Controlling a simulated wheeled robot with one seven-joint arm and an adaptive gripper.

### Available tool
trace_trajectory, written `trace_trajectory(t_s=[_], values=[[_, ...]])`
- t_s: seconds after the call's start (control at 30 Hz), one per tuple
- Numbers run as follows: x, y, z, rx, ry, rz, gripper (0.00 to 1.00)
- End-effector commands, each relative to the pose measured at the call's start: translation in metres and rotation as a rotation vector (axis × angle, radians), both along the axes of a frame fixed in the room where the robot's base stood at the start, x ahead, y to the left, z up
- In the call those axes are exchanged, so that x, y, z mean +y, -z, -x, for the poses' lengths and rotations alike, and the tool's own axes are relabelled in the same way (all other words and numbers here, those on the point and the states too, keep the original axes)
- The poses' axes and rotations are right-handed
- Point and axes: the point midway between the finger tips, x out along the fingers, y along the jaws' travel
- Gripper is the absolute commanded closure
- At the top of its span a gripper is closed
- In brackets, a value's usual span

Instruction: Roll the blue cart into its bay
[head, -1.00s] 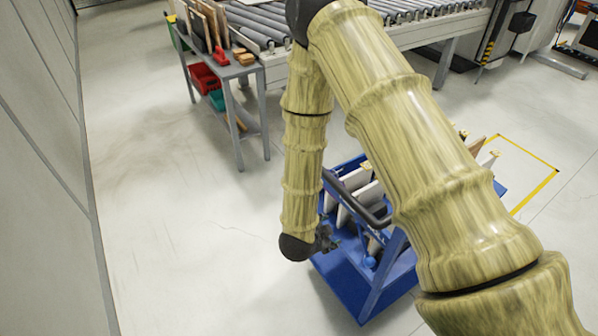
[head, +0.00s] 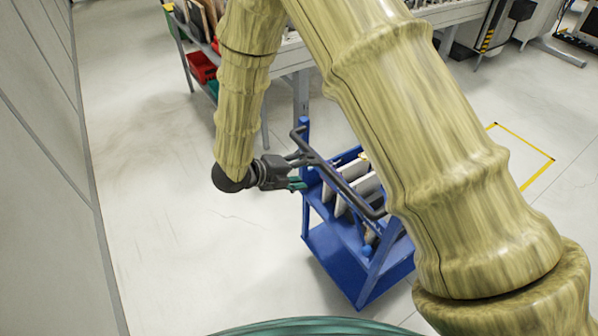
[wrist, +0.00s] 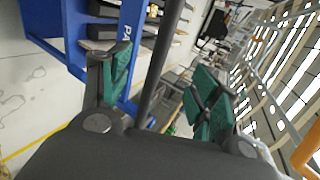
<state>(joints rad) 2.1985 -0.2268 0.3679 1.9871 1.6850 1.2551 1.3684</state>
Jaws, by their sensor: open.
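The blue cart (head: 340,262) stands on the floor right of my gripper, loaded with upright pale boards. Its black push handle (head: 345,183) is on the near upper side, and my upper arm hides the cart's right part. My gripper (head: 298,181) is open, with green finger pads, at the handle's left end. In the wrist view, the handle bar (wrist: 157,62) runs between the spread fingers (wrist: 162,80); I cannot tell whether they touch it. The cart's blue frame (wrist: 76,35) is on the left there. A yellow-outlined floor bay (head: 523,156) lies beyond the cart to the right.
A roller conveyor (head: 446,14) runs along the back. A grey wall (head: 38,150) bounds the left. The floor left of the cart is clear.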

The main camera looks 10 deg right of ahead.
Motion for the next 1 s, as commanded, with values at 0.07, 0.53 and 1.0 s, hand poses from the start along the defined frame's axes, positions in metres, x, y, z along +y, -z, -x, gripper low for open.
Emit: trace_trajectory(t_s=[0.07, 0.53, 1.0], values=[[-0.009, 0.007, -0.002, 0.001, 0.002, 0.0, 0.38], [-0.053, 0.033, -0.019, 0.001, 0.0, 0.0, 0.38], [-0.085, 0.05, -0.031, 0.001, -0.001, 0.002, 0.38]])
